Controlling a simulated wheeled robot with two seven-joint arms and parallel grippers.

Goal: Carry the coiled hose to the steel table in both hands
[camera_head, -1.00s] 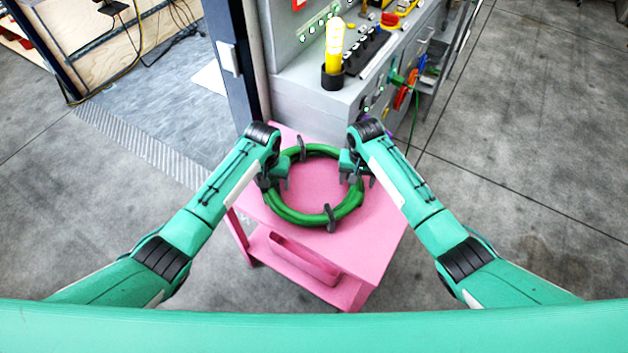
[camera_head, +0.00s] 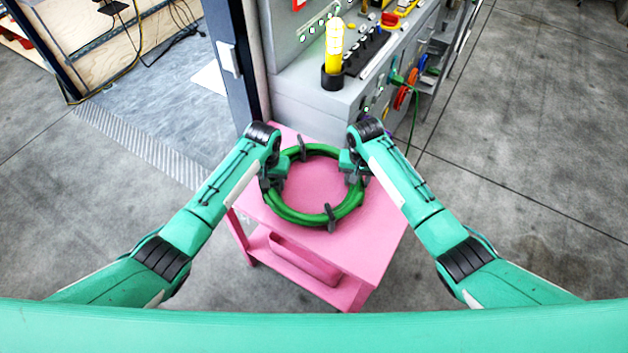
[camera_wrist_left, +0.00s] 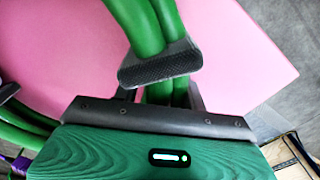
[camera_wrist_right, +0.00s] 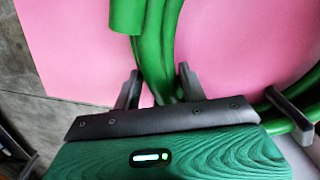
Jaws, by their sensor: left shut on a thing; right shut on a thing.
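The coiled green hose (camera_head: 290,213), bound with dark clips (camera_head: 329,215), lies in a ring over the top of a pink cart (camera_head: 375,232). My left gripper (camera_head: 273,175) is shut on the left side of the ring, and its wrist view shows the hose (camera_wrist_left: 150,25) running between the fingers beside a dark clip (camera_wrist_left: 160,66). My right gripper (camera_head: 356,172) is shut on the right side, with the hose (camera_wrist_right: 158,50) between its fingers. I cannot make out the steel table for certain.
A grey metal cabinet with a flat top (camera_head: 295,80) stands just behind the cart. A yellow cylinder in a black holder (camera_head: 334,55) and other gear occupy its top. A dark door post (camera_head: 235,60) stands at left. Open concrete floor (camera_head: 530,150) lies to the right.

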